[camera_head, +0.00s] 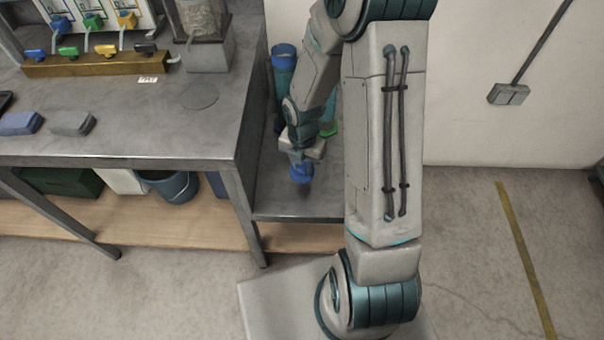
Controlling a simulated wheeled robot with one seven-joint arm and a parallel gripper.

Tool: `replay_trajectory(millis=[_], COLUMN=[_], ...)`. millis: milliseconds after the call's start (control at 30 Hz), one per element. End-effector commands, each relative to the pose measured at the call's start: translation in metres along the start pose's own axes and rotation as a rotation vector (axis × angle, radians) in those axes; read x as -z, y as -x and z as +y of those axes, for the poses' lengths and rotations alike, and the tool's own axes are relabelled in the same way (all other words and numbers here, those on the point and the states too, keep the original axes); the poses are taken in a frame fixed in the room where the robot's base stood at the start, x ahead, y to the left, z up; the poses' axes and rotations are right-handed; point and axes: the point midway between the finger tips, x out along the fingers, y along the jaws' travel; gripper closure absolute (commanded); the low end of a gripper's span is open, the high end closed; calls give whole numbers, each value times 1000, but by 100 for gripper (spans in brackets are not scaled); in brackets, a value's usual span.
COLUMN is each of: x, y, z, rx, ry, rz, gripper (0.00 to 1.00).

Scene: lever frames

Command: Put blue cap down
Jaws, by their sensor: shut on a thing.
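The blue cap (301,174) is below my gripper (300,160), which points down and is shut on it. The cap is over the lower grey side table (285,207), to the right of the main workbench. I cannot tell whether the cap touches that surface or hangs just above it. The fingertips are small and partly hidden in this view.
A teal cylinder with a blue top (284,58) stands behind my arm. A green item (328,129) is partly hidden by my arm. The grey workbench (150,120) at left bears blue and grey blocks and a rack of coloured levers (95,62).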

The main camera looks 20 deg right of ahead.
Motion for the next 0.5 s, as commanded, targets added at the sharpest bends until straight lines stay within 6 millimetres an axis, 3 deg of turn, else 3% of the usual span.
replay_trajectory(millis=[300, 500], x=[0, 0], y=[-37, -39], z=[0, 0], rx=[1, 0], ry=[0, -2], rz=[2, -1], gripper=[96, 96])
